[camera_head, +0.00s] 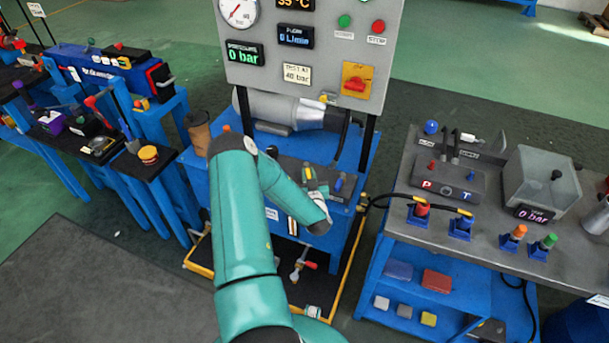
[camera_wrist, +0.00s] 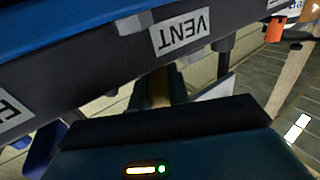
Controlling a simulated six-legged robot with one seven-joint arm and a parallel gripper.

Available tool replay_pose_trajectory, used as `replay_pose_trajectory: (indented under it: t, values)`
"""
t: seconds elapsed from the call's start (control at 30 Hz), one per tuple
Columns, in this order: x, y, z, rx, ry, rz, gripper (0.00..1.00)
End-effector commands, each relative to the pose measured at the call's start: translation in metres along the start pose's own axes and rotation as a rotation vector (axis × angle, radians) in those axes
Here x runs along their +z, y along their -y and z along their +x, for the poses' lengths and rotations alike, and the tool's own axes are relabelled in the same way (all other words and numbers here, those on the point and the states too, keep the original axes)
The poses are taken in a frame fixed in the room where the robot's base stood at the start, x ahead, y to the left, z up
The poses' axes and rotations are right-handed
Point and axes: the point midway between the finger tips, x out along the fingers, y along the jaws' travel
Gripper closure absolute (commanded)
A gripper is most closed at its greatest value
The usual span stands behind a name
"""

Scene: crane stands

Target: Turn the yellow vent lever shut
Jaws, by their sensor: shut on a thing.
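In the wrist view, the dark teal fingers of my gripper (camera_wrist: 158,98) are seen close together just below the upside-down VENT label (camera_wrist: 182,33). They are shut on the yellow vent lever (camera_wrist: 158,82), of which only a dull yellowish strip shows between them. The rest of the lever is hidden by the fingers and the bench edge, so its angle cannot be told. In the head view, my arm reaches down to the front of the middle blue stand (camera_head: 362,160), and my fingers and the lever are hidden there.
A grey gauge panel (camera_head: 300,60) stands over the middle stand. A red-handled valve (camera_head: 303,264) is low on that stand. A right bench (camera_head: 400,205) carries hoses, coloured fittings and a grey tank (camera_head: 540,180). Blue side stands (camera_head: 145,195) are at left. Dark floor matting lies in front.

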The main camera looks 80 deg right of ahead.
Motion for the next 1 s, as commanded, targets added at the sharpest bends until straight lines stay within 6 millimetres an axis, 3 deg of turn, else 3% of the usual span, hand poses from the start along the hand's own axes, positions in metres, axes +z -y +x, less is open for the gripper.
replay_pose_trajectory:
  t: [0.53,0.57,0.67,1.0]
  values:
    - [-0.0001,-0.0028,-0.0007,-0.004,-0.001,0.001,1.00]
    - [-0.0001,-0.0027,-0.0007,-0.004,-0.001,0.001,0.80]
    - [-0.0001,-0.0025,-0.0006,-0.004,0.000,0.001,0.60]
    - [0.0004,-0.0019,-0.0027,-0.005,0.001,0.000,0.60]
